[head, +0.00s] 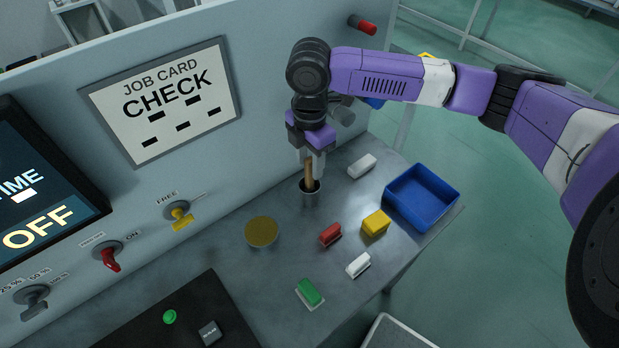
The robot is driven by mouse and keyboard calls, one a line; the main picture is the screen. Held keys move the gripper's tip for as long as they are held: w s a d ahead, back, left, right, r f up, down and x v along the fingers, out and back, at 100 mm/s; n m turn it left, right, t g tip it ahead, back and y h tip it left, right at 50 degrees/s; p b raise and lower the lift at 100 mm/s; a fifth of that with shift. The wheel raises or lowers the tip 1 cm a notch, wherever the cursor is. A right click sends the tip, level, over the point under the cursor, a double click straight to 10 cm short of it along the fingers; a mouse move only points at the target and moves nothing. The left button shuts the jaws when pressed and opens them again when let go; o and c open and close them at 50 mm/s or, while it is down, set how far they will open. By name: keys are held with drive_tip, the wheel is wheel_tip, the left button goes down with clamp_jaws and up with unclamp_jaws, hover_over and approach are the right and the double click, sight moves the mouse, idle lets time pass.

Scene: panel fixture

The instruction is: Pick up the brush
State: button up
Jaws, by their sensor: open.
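The brush (309,174) shows as a brown wooden handle standing nearly upright in a small dark metal cup (310,197) on the grey bench. Its lower end is hidden inside the cup. My gripper (314,162) points down right at the handle's upper part, with its pale fingers open. The handle overlaps the fingers in the picture. I cannot tell whether it is between them or touching them.
A brass disc (262,232), red block (330,235), yellow block (376,223), green block (309,292) and white blocks (358,265) (362,166) lie around the cup. A blue tray (409,212) is at right. The upright panel (262,130) stands close behind.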

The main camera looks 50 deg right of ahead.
drive_tip(key=shift+f, duration=0.5)
clamp_jaws()
drive_tip(key=shift+r, duration=0.2)
